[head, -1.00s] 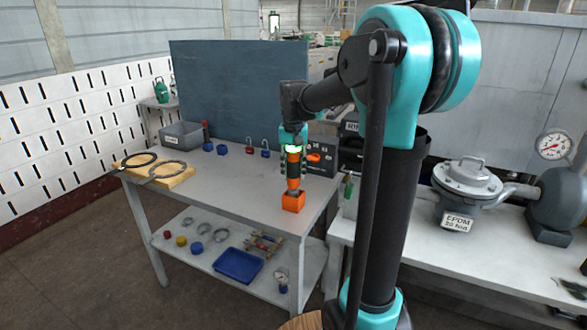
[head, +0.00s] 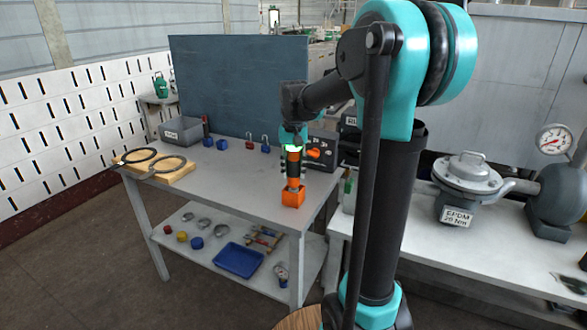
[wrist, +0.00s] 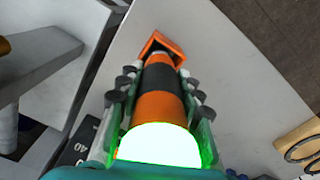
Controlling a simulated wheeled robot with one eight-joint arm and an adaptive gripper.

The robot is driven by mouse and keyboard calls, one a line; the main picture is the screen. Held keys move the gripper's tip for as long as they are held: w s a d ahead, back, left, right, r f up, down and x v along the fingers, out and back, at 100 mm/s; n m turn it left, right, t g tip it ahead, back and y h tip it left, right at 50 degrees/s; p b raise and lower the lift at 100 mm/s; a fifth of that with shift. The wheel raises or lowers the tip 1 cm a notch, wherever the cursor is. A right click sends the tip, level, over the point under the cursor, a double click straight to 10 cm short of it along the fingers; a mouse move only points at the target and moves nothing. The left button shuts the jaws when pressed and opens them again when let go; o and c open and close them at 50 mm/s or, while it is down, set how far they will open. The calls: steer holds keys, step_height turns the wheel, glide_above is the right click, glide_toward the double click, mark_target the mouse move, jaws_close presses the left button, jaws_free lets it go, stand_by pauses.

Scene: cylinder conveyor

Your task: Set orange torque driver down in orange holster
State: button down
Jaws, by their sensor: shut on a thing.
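The orange torque driver (head: 294,168) with a black band is upright in my gripper (head: 293,163), over the orange holster (head: 293,197). The holster is an open orange box near the front right corner of the grey table. In the wrist view the driver (wrist: 160,102) points away from me and its far end overlaps the holster (wrist: 163,42). My gripper (wrist: 160,105) is shut on the driver, one finger on each side. The driver's lower tip reaches the holster's opening; how deep it sits is hidden.
A dark box with an orange handle (head: 322,150) stands behind the holster. Padlocks (head: 265,145), blue blocks (head: 221,144), a grey bin (head: 180,130) and a wooden board with rings (head: 160,168) are farther back and left. The tabletop (head: 235,180) left of the holster is clear.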

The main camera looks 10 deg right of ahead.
steer(key=shift+f, duration=1.15)
steer(key=c, duration=1)
jaws_free()
steer(key=shift+o, duration=0.2)
